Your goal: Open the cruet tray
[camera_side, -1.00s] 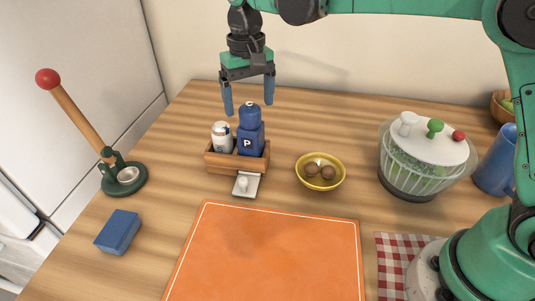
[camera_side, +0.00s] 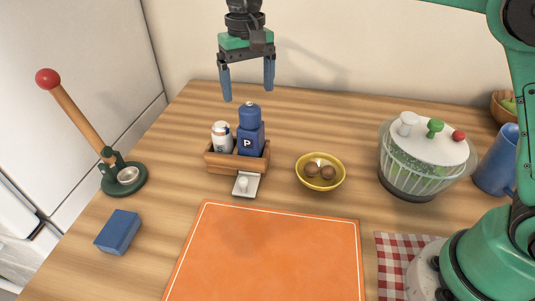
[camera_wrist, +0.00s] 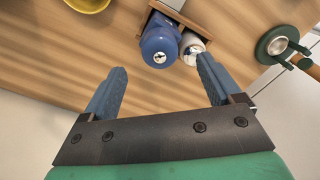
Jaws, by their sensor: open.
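The cruet tray (camera_side: 222,163) is a small wooden box near the middle of the counter. It holds a white shaker (camera_side: 222,137) and a blue mill marked P (camera_side: 250,140), both upright. A pale plate with a round white knob (camera_side: 243,184) sticks out low at the tray's front. My gripper (camera_side: 248,94) points down above and behind the tray, open, empty and apart from it. In the wrist view, the blue mill (camera_wrist: 160,45), the white shaker (camera_wrist: 192,47) and part of the tray (camera_wrist: 150,20) show beyond the spread fingers (camera_wrist: 163,72); the knob is not clearly visible.
A yellow bowl (camera_side: 320,184) with brown balls stands right of the tray. An orange mat (camera_side: 270,255) lies in front. A green press with a red-knobbed lever (camera_side: 125,180) and a blue block (camera_side: 118,232) are at left. A lidded salad spinner (camera_side: 425,165) stands at right.

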